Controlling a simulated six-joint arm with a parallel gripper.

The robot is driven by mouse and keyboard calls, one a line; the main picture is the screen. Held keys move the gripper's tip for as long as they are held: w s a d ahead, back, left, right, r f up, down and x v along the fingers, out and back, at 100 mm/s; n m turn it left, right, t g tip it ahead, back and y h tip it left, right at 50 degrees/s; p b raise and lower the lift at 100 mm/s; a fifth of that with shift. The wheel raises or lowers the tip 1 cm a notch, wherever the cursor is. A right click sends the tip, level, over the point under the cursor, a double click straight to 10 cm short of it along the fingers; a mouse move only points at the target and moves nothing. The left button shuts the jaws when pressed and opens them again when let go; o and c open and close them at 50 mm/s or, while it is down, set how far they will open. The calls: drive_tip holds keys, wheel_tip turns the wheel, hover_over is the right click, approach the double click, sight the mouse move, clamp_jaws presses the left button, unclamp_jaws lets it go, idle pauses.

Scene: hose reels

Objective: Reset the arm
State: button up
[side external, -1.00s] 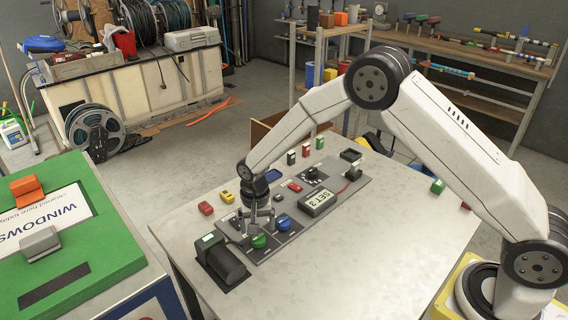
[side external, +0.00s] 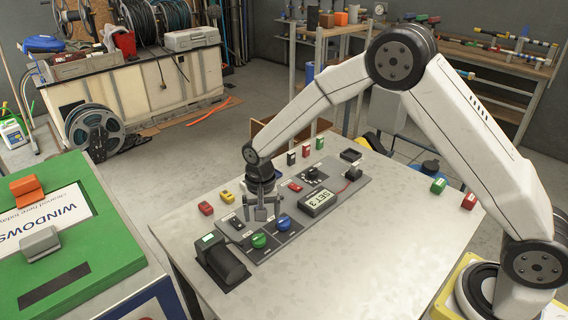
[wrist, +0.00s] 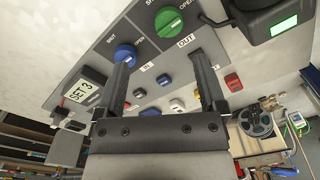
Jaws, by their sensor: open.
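My gripper (side external: 261,212) is open and empty above the grey control panel (side external: 331,208) on the table. In the wrist view my gripper's two fingers (wrist: 158,72) stand apart with nothing between them. A green knob (side external: 258,241) and a blue knob (side external: 283,223) sit on the panel just below and in front of the gripper. In the wrist view the green knob (wrist: 176,20) is at the top and the blue knob (wrist: 125,54) is by the left finger. A box reading "SET 3" (side external: 318,203) is to the right. The fingers look clear of the knobs.
A black device with a lit screen (side external: 222,260) stands at the panel's left end. Several small red, yellow and green blocks, such as a red one (side external: 206,208), lie around the panel. A green-topped box (side external: 75,240) stands left. The table's front right (side external: 385,260) is bare.

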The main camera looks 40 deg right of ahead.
drive_tip(key=s+d+r+n+t, duration=0.1)
drive_tip(key=s+d+r+n, duration=0.2)
drive_tip(key=s, duration=0.7)
drive_tip(key=s+d+r+n+t, duration=0.1)
drive_tip(key=s+d+r+n, duration=0.2)
drive_tip(key=s, duration=0.7)
drive_tip(key=d+r, duration=0.2)
drive_tip(key=d, duration=0.1)
drive_tip(key=shift+s, duration=0.3)
